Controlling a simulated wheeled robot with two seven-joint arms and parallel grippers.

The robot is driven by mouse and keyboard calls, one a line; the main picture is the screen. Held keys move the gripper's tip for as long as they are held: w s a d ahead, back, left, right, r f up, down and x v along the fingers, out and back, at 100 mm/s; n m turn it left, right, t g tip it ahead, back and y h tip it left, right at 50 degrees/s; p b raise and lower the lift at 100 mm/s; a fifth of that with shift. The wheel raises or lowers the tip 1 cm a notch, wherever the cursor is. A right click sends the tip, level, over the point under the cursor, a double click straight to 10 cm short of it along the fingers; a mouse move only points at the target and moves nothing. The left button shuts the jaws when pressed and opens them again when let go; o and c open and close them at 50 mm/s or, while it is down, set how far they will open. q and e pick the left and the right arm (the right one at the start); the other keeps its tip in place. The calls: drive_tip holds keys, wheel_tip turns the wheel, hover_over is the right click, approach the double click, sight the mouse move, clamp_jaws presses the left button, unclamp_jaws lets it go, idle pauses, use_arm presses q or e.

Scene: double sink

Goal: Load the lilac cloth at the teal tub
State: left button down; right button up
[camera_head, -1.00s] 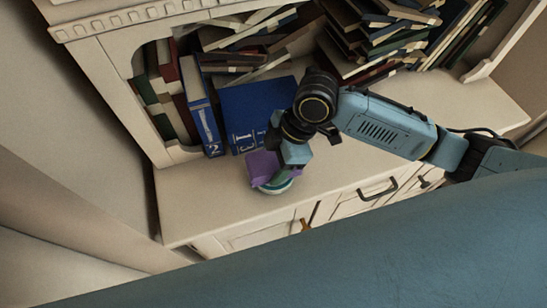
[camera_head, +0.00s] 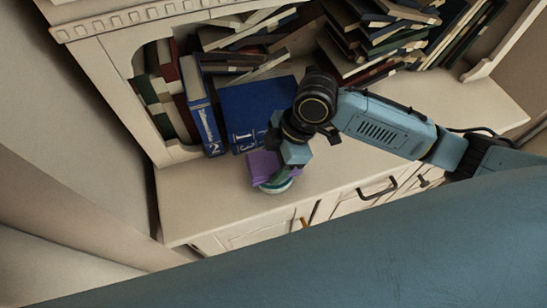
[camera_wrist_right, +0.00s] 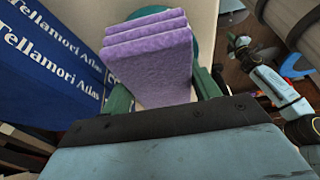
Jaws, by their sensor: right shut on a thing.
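The lilac cloth (camera_head: 263,166) is a folded, layered purple piece. It also shows in the right wrist view (camera_wrist_right: 150,62), standing between the two green fingers. My right gripper (camera_wrist_right: 162,92) is shut on the cloth; in the head view its fingertips (camera_head: 286,172) are mostly hidden by the wrist and cloth. The teal tub (camera_head: 277,186) is a small round vessel on the cabinet top, directly below the cloth. Its rim (camera_wrist_right: 193,50) shows behind the cloth in the right wrist view. I cannot tell whether the cloth touches the tub. My left gripper is not in view.
Blue atlas volumes (camera_head: 252,112) stand close behind the cloth on the cabinet top (camera_head: 205,200). Piled books (camera_head: 380,35) fill the shelf behind the arm. The cabinet's front edge is near the tub, with drawers and dark handles (camera_head: 377,188) below. The top is clear left of the tub.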

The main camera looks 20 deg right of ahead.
sight(274, 160)
drive_tip(key=shift+s+f+p, duration=0.1)
drive_tip(key=shift+f+p, duration=0.1)
drive_tip(key=shift+p, duration=0.1)
idle(1.4)
wheel_tip(274, 160, up, 7)
drive_tip(key=p, duration=0.8)
drive_tip(key=shift+r+p, duration=0.2)
drive_tip(key=shift+p, duration=0.15)
drive_tip(key=shift+f, duration=0.1)
idle(0.4)
